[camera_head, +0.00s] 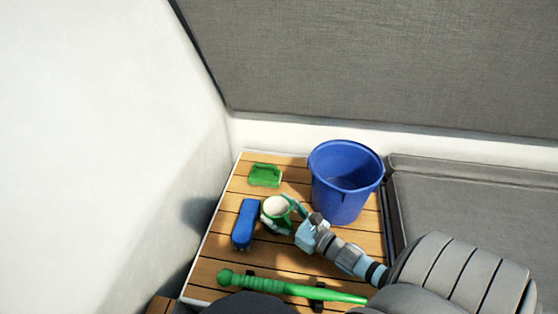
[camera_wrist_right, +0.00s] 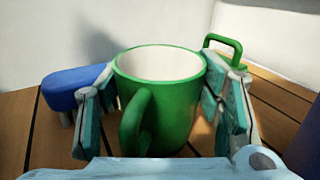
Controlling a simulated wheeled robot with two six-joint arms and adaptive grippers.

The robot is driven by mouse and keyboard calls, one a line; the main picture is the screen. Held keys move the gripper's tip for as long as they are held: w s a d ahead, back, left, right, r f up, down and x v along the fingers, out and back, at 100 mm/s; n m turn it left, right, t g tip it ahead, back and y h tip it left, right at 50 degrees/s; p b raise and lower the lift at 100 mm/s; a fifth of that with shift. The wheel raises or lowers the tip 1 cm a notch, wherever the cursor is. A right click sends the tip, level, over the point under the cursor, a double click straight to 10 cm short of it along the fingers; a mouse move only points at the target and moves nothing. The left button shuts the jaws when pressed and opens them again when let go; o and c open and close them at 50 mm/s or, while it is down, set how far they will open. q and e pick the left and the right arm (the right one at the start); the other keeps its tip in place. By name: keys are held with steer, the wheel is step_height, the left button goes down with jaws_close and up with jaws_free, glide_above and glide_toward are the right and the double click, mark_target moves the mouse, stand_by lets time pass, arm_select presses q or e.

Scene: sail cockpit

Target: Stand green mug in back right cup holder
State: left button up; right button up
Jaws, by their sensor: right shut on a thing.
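The green mug (camera_head: 277,207) with a white inside is upright over the slatted wood surface (camera_head: 288,258). In the right wrist view the mug (camera_wrist_right: 178,95) has its handle toward the camera. My right gripper (camera_head: 281,213) is shut on the mug, with a finger on each side of it; its fingers also show in the right wrist view (camera_wrist_right: 163,90). Whether the mug's base touches the wood is hidden. I cannot make out a cup holder in either view. My left gripper is not in view.
A blue brush-like block (camera_head: 244,223) lies just left of the mug. A green open frame or tray (camera_head: 265,175) sits behind it. A large blue bucket (camera_head: 343,190) stands at the right. A long green bar (camera_head: 290,288) lies in front. A white wall (camera_head: 110,130) bounds the left.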

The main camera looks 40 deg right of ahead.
steer(key=shift+f, duration=0.1)
steer(key=o, duration=1.2)
